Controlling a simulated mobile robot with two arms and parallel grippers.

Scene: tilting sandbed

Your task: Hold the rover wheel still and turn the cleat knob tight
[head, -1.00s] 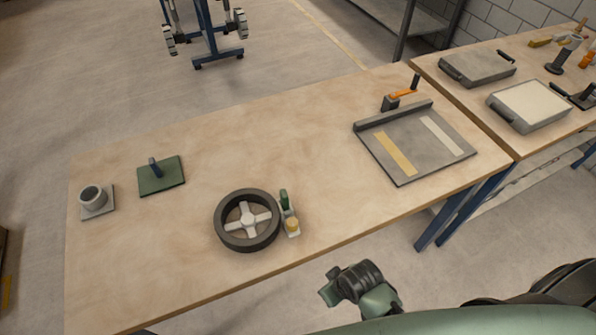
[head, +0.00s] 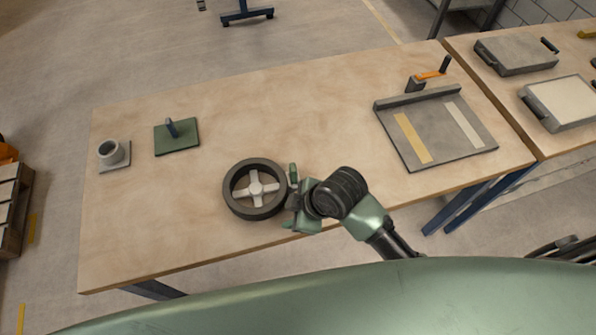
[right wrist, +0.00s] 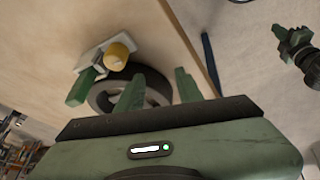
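The rover wheel (head: 235,205), a dark tyre with pale spokes, lies flat near the table's front edge. My right gripper (head: 298,205) is over that spot and hides the knob in the head view. In the right wrist view, the yellow knob (right wrist: 117,54) sits on a pale bracket (right wrist: 92,57) beside the wheel (right wrist: 103,99).
A grey tray (head: 420,130) with two strips lies at the table's right, with an orange-handled crank (head: 430,75) behind it. A green plate with a post (head: 180,142) and a grey cup on a plate (head: 112,153) are at left. The back middle is clear.

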